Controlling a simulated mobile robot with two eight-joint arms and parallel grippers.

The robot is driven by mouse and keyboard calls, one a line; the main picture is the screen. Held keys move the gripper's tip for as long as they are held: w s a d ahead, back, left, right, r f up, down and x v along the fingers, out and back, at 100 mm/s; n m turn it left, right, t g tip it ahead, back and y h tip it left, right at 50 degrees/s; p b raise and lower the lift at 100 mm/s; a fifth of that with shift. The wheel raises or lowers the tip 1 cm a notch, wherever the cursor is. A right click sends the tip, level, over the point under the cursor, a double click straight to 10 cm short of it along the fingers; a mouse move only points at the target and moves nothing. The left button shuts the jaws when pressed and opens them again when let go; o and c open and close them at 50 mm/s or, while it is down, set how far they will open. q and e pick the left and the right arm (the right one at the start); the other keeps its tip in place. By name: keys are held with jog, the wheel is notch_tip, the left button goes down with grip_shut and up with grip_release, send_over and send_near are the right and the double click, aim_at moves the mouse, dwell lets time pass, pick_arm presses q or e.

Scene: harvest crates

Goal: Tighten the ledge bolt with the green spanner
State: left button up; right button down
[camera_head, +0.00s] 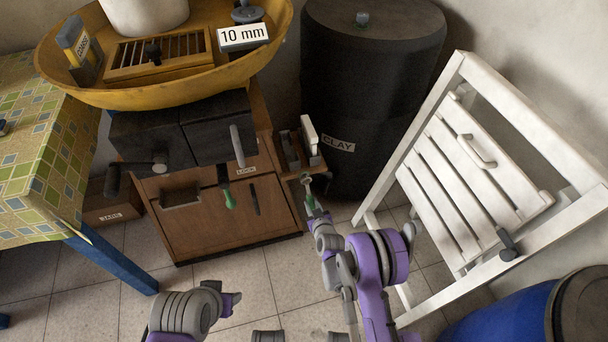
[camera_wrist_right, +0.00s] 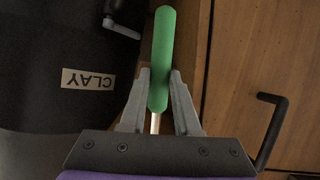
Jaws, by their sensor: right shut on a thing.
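The green spanner's handle (camera_wrist_right: 161,60) is clamped between the two grey fingers of my right gripper (camera_wrist_right: 159,100) in the right wrist view, with a pale metal shaft below it. In the head view my right gripper (camera_head: 316,210) is beside the cabinet's right side, with a bit of green at its tip. A small grey ring-like metal part (camera_head: 305,178) shows just above it, under the wooden ledge (camera_head: 306,164). I cannot tell whether this is the spanner's head or the bolt. My left gripper (camera_head: 232,300) is low in front of the cabinet; its fingers are unclear.
A wooden cabinet (camera_head: 215,225) carries a yellow basin (camera_head: 180,92) on top. Another green-handled tool (camera_head: 230,198) hangs on its front. A black barrel labelled CLAY (camera_head: 375,90) stands behind the ledge. A white slatted frame (camera_head: 450,70) leans at right, near a blue barrel (camera_head: 500,320).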

jog(key=shift+s+d, duration=0.25)
jog(key=shift+s, duration=0.55)
dwell(0.6)
jog(key=shift+s+d, duration=0.2)
jog(key=shift+s, duration=0.3)
jog(key=shift+s+d, duration=0.15)
jog(key=shift+s, duration=0.45)
jog(key=shift+s+d, duration=0.3)
jog(key=shift+s, duration=0.65)
jog(key=shift+s+d, duration=0.3)
jog(key=shift+s, duration=0.6)
